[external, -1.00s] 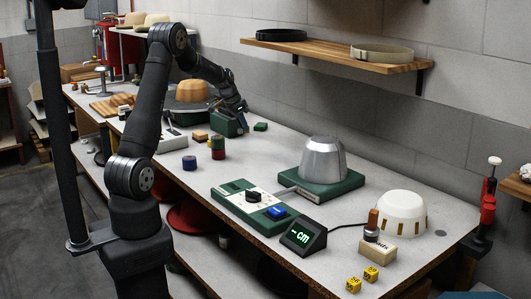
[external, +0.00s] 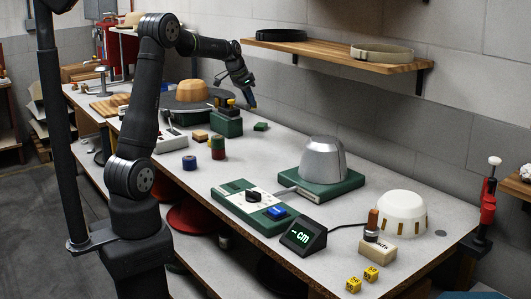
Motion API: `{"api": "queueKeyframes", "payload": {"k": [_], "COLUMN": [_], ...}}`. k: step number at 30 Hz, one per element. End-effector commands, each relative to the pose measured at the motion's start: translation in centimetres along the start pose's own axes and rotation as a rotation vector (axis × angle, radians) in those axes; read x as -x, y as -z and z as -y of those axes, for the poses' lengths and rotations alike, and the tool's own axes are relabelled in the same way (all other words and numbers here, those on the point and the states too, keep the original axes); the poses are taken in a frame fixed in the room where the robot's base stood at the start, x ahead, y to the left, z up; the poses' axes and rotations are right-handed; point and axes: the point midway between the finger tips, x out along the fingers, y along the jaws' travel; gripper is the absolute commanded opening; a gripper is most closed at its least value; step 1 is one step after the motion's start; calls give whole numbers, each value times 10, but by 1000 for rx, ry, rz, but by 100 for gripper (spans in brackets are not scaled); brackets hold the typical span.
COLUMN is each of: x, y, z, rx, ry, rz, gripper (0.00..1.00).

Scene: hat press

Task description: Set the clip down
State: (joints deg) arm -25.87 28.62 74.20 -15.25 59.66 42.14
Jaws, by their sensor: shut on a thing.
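My gripper (external: 246,92) is raised near the wall side of the bench, just right of and above a green box (external: 226,125). It is shut on the clip (external: 252,101), which shows as a small bluish piece at the fingertips, pointing down and clear of the bench top. The clip's shape is too small to make out, and the fingers partly hide it. The green box has small black and yellow parts on its top.
A turntable with a tan hat block (external: 192,90) stands left of the green box. A small green block (external: 261,127) lies to its right. Coloured spools (external: 218,148) stand nearer. A silver dome (external: 324,160) is farther right. A shelf (external: 330,53) overhangs the bench.

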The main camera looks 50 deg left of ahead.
Motion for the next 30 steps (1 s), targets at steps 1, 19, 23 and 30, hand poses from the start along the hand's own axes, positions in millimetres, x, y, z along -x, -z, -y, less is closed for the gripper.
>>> {"api": "queueKeyframes", "payload": {"k": [1,19,23,30], "x": [12,11,7,6], "y": [6,54,64,66], "z": [0,-135,-192,-297], "rx": [-2,-109,-154,-238], "ry": [3,-46,-63,-94], "rz": [-4,15,17,23], "gripper": [0,0,0,0]}}
